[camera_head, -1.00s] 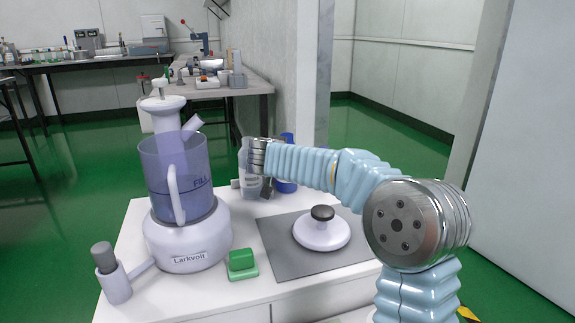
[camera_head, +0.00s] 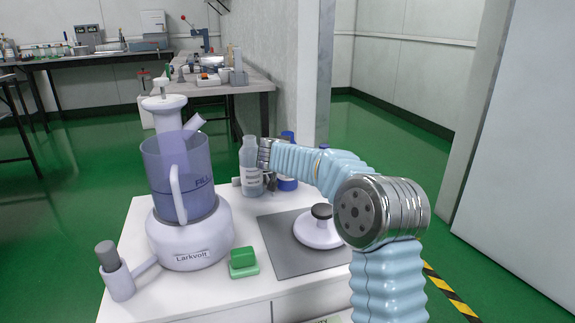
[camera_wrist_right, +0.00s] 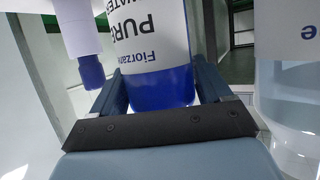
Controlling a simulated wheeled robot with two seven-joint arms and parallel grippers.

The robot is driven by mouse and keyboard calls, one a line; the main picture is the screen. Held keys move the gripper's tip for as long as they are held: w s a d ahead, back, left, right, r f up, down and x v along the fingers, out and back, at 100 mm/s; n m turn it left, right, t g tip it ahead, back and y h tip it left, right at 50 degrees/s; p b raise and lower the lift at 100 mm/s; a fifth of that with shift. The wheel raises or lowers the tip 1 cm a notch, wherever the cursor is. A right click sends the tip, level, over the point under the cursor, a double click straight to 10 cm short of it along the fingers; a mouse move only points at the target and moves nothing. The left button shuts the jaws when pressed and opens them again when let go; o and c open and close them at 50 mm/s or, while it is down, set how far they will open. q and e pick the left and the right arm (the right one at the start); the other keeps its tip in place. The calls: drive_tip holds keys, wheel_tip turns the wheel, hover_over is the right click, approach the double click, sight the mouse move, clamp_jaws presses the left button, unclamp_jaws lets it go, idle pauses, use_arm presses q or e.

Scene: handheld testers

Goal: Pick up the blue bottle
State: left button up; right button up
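The blue bottle (camera_head: 287,180) stands at the back of the white cabinet top, partly hidden behind my right arm. In the right wrist view the bottle (camera_wrist_right: 160,60) appears upside down, with a white label and blue base. My right gripper (camera_wrist_right: 158,82) has one finger on each side of it. The fingers lie close against its sides, and I cannot tell whether they grip it. In the head view the fingers are mostly hidden near a clear bottle. My left gripper is not in view.
The clear bottle (camera_head: 250,168) stands just left of the blue one, and close by in the wrist view (camera_wrist_right: 290,85). A food processor (camera_head: 188,235) stands at left. A green block (camera_head: 243,262) and a grey mat (camera_head: 285,262) with a white knobbed lid (camera_head: 318,232) are in front.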

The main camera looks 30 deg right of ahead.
drive_tip(key=c, duration=1)
drive_tip(key=shift+r, duration=0.1)
